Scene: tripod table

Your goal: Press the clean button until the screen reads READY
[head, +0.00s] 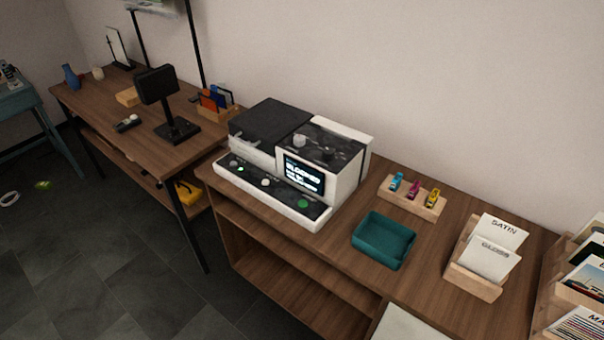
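A white and black printer-like machine (345,180) stands on the wooden cabinet top. Its dark screen (304,176) on the front shows white text. The large line looks like "CLOGGED" or "BLOCKED", but it is too blurred to be sure. The front ledge carries a green button (303,204), a pale round button (265,182) and a small lit spot (240,169) further left. Labels by the buttons are too small to read, so I cannot tell which is the clean button. Neither of my grippers is in view.
Right of the machine are a teal tray (384,240), a wooden holder (411,200) with three coloured small bottles, and a card holder (476,280) marked "SATIN". A desk (105,110) with a black stand (177,130) is at left.

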